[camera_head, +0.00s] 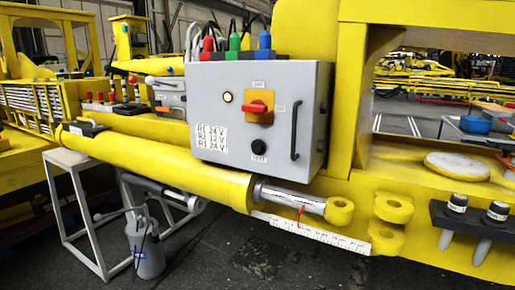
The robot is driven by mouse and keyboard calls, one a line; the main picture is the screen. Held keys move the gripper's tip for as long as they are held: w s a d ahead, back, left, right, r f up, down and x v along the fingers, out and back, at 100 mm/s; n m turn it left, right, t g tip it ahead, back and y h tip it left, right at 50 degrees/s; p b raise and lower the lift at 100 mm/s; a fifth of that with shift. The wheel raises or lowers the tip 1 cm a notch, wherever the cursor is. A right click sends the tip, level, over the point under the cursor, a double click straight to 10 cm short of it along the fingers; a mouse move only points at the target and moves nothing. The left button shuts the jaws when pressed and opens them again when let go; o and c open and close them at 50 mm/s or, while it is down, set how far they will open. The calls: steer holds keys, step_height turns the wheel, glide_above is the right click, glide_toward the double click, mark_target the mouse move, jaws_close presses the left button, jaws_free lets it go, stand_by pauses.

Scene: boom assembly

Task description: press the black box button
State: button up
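A grey control box (220,100) is fixed to the front of the yellow boom structure, in the middle of the head view. A round black button (258,147) sits low on its front face, with a small black "TEST" label just below it. Nothing covers the button. Above it is a red rotary switch (257,107) on an orange-yellow plate. A small white round lamp or button (227,97) is at the upper left of the face. My gripper is not in the head view.
A black handle (296,130) sticks out right of the button. Coloured connectors (234,42) and cables rise above the box. A yellow cylinder (170,166) runs below it. A grey stand (88,222) and grey canister (146,248) are lower left. The front floor is clear.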

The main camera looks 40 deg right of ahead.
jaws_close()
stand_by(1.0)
